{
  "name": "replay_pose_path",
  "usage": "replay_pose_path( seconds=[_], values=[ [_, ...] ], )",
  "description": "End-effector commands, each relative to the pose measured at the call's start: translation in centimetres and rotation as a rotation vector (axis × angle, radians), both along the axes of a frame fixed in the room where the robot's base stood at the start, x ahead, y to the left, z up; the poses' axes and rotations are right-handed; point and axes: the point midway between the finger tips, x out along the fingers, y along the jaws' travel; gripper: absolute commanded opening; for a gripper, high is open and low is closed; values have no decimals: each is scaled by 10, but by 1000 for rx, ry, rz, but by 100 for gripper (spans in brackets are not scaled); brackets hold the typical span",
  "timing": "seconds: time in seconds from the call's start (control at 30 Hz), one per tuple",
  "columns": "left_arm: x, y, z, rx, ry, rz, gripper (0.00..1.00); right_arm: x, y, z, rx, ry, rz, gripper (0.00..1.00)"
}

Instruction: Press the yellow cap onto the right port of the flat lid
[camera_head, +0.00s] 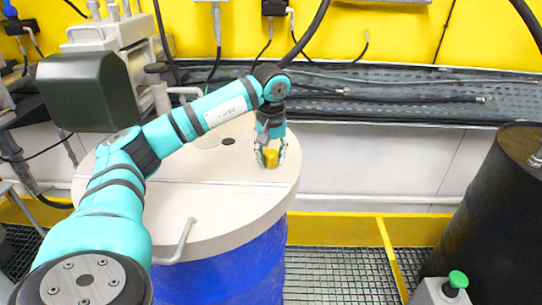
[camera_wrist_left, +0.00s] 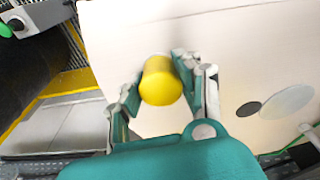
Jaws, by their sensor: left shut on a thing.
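A yellow cap (camera_head: 271,158) is held between the fingers of my left gripper (camera_head: 270,156), over the right part of the flat lid (camera_head: 170,205). The lid is pale and round and lies on a blue drum (camera_head: 235,275). In the left wrist view the yellow cap (camera_wrist_left: 160,80) sits between the two fingertips of the left gripper (camera_wrist_left: 160,82). The right port is not visible, and I cannot tell whether the cap touches the lid. A dark round hole (camera_head: 228,141) shows in the lid to the left of the cap. My right gripper is not in view.
A grey-green motor unit (camera_head: 90,90) stands at the left behind my arm. A bent handle (camera_head: 180,243) is on the lid's front. A black drum (camera_head: 495,215) and a green button (camera_head: 458,279) are at the right. Cable trays (camera_head: 400,95) run along the back wall.

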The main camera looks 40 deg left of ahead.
Motion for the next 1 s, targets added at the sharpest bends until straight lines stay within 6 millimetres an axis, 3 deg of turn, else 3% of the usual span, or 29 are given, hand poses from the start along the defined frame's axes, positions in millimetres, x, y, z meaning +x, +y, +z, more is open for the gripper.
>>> replay_pose_path(
  seconds=[0.07, 0.33, 0.37, 0.57, 1.0],
  values=[
    [-2, -1, -6, 1, 12, -2, 3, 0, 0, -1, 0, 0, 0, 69],
    [-2, -1, -7, 1, 15, -2, 2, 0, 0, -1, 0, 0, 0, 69],
    [-2, -1, -7, 1, 17, -2, 34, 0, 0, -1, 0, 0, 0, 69],
    [-2, -1, -6, 1, 14, -3, 61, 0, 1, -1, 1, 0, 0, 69],
    [-1, 0, -4, 1, 8, -1, 63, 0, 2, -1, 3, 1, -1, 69]
  ],
)
